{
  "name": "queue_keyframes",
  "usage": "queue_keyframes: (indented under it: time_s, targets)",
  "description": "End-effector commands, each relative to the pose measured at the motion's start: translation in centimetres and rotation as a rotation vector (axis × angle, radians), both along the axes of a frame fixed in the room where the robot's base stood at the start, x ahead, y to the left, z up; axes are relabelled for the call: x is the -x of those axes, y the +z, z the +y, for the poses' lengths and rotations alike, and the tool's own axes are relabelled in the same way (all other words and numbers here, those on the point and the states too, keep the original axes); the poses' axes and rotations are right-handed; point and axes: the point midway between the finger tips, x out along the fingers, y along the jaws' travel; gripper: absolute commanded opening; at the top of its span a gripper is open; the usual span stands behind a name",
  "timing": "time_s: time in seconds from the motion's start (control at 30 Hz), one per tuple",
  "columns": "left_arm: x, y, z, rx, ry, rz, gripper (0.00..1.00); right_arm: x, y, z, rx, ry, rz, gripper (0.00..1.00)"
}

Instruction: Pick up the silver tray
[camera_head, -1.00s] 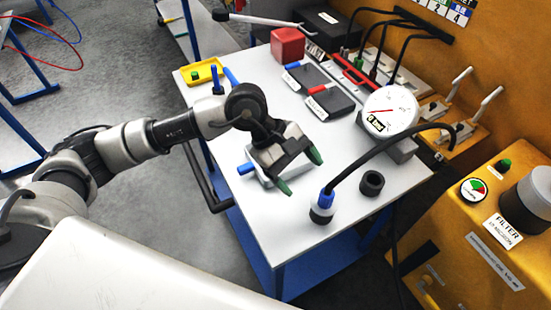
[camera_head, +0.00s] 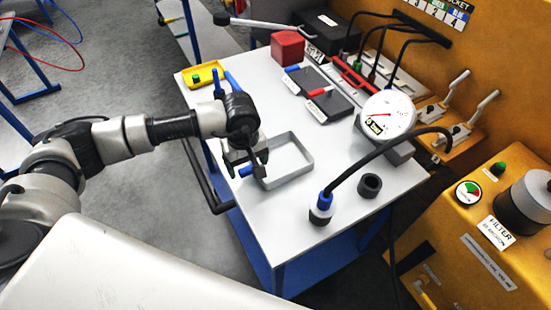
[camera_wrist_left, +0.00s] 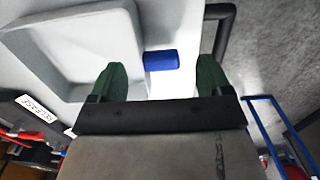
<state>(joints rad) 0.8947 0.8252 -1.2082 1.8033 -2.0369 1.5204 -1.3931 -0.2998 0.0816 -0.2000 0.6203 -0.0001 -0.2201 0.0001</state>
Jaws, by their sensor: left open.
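The silver tray (camera_head: 290,177) is a shallow rectangular tray lying on the white cart top. A short blue handle (camera_wrist_left: 161,60) sticks out from its left side. My left gripper (camera_head: 245,166) is at that handle side, pointing down. In the left wrist view my left gripper's green fingers are open, with the blue handle showing between them and a gap on each side. I cannot tell whether the fingers are level with the handle. My right gripper is not in view.
A yellow tray (camera_head: 203,77) lies at the cart's back left corner. A red cube (camera_head: 287,47), a dial gauge (camera_head: 386,114), a blue-topped plug (camera_head: 321,207) with a black cable and a dark ring (camera_head: 370,185) are also on the cart. A black rail (camera_head: 205,180) runs along its left edge.

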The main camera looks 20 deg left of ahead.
Motion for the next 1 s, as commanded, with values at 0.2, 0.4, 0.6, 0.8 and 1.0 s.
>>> queue_keyframes:
  time_s: [0.2,0.4,0.6,0.8,1.0]
  targets:
    - [0.0,-2.6,0.0,0.002,0.001,0.002,0.79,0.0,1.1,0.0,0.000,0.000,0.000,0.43]
    - [0.0,-3.0,0.0,0.002,0.000,-0.001,0.79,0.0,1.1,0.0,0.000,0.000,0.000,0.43]
    - [0.0,-2.9,0.0,0.002,0.000,-0.001,0.57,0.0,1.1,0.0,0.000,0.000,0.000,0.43]
    - [0.0,-2.9,0.0,0.002,0.001,-0.001,0.27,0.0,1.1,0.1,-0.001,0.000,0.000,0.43]
    - [-0.1,-2.8,0.0,0.003,0.001,-0.002,0.12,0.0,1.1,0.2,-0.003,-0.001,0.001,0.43]
